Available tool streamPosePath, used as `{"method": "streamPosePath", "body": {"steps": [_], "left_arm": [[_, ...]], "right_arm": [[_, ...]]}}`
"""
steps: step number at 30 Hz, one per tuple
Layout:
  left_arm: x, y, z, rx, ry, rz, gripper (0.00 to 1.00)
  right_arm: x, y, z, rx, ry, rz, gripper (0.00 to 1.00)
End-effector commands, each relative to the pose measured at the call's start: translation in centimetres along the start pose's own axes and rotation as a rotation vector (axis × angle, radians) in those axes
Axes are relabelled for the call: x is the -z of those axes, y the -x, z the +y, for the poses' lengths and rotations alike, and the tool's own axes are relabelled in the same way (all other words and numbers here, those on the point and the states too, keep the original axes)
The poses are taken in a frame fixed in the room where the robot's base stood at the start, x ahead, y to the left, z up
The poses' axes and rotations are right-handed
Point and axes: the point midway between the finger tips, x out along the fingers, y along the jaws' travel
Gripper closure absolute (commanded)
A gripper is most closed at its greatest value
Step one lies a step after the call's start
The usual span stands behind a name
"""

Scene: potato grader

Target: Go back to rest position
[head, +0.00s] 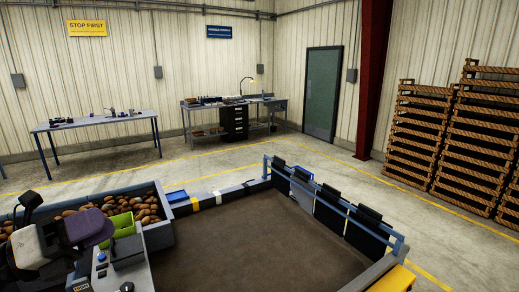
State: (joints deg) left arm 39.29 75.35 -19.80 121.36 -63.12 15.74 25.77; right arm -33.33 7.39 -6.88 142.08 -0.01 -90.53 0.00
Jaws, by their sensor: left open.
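My left arm comes in at the lower left edge in the head view. Its gripper (88,227), purple and dark grey, appears to hang in front of the potato bin and beside a green tray. Its fingertips are small and dark, hard to make out. I see nothing held in it. My right gripper is not in view.
A bin (164,196) holds many brown potatoes (110,203); a green tray (122,222) is at its front. A grey console (128,271) stands close by. The brown belt (255,240) is bare, with a blue rail (335,198) at right. Wooden crates (480,140) stand at far right.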

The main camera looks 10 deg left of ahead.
Motion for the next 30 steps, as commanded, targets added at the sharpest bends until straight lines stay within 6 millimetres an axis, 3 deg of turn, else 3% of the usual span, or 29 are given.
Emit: {"method": "streamPosePath", "body": {"steps": [4, 9, 13, 17, 20, 24, 26, 30], "left_arm": [[-3.5, 0.4, -3.6, 0.186, 0.040, -0.278, 0.51], [-7.2, 2.3, -5.2, 0.316, 0.166, -0.628, 0.51], [-8.2, 4.1, -3.1, 0.312, 0.337, -0.890, 0.51], [-6.8, 5.7, 1.9, 0.199, 0.571, -1.127, 0.51], [-2.9, 6.6, 7.4, 0.021, 0.799, -1.273, 0.51], [5.1, 7.3, 14.0, -0.254, 1.101, -1.365, 0.51], [9.1, 7.5, 16.0, -0.363, 1.220, -1.370, 0.51], [19.0, 7.6, 19.3, -0.576, 1.489, -1.315, 0.51]], "right_arm": [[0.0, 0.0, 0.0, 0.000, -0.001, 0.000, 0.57], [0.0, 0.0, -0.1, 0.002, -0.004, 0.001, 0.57], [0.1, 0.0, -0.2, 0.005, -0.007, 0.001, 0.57], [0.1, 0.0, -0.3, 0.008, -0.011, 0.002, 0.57], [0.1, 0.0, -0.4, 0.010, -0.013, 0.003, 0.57], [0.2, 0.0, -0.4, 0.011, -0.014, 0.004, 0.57], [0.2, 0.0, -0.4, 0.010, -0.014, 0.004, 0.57], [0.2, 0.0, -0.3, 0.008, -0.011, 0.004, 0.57]]}}
